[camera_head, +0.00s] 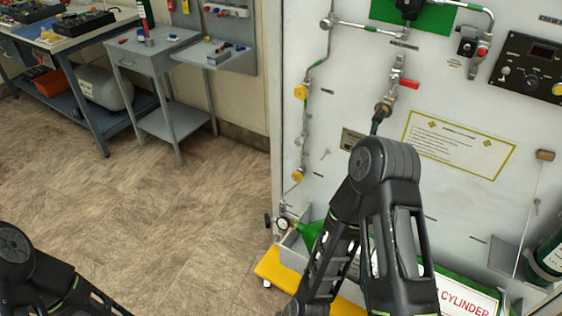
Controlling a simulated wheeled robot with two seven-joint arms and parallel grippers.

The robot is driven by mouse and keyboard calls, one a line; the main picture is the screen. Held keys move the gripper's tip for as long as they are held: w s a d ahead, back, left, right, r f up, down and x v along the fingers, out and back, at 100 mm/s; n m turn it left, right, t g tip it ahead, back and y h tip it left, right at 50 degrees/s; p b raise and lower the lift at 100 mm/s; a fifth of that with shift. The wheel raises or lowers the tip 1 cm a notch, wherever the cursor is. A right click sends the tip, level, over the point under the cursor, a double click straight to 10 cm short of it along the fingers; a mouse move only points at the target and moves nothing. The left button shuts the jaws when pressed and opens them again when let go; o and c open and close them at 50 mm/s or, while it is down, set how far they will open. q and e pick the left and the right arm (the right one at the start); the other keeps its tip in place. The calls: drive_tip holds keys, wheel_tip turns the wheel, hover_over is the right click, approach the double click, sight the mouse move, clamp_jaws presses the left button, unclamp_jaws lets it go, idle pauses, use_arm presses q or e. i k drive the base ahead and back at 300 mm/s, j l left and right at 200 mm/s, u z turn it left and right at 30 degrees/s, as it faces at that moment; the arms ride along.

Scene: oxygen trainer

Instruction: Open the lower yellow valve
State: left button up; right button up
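The lower yellow valve (297,176) is a small round yellow knob on the metal pipe along the left side of the white panel. It is in plain view, and nothing touches it. A similar upper yellow valve (301,91) sits higher on the same pipe. How far either knob is turned cannot be told. My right arm stands in front of the panel, to the right of the lower valve, with its bent joint uppermost. Part of my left arm shows at the bottom left corner. Neither gripper's fingers show.
A gauge (283,224) and a yellow base (275,269) are below the valve. A red-handled valve (408,84) and a notice (459,144) are on the panel. A grey side table (150,58) stands at the back left. The floor (150,205) left of the panel is clear.

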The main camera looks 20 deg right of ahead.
sight(297, 177)
drive_tip(key=i+j, duration=0.2)
drive_tip(key=i, duration=0.25)
drive_tip(key=i+j, duration=0.2)
drive_tip(key=i, duration=0.3)
drive_tip(key=i+j, duration=0.2)
drive_tip(key=i, duration=0.25)
drive_tip(key=i+j, duration=0.2)
drive_tip(key=i, duration=0.25)
drive_tip(key=i+j, duration=0.2)
drive_tip(key=i, duration=0.3)
drive_tip(key=i+j, duration=0.2)
drive_tip(key=i, duration=0.25)
drive_tip(key=i+j, duration=0.2)
drive_tip(key=i, duration=0.3)
drive_tip(key=z, duration=4.1)
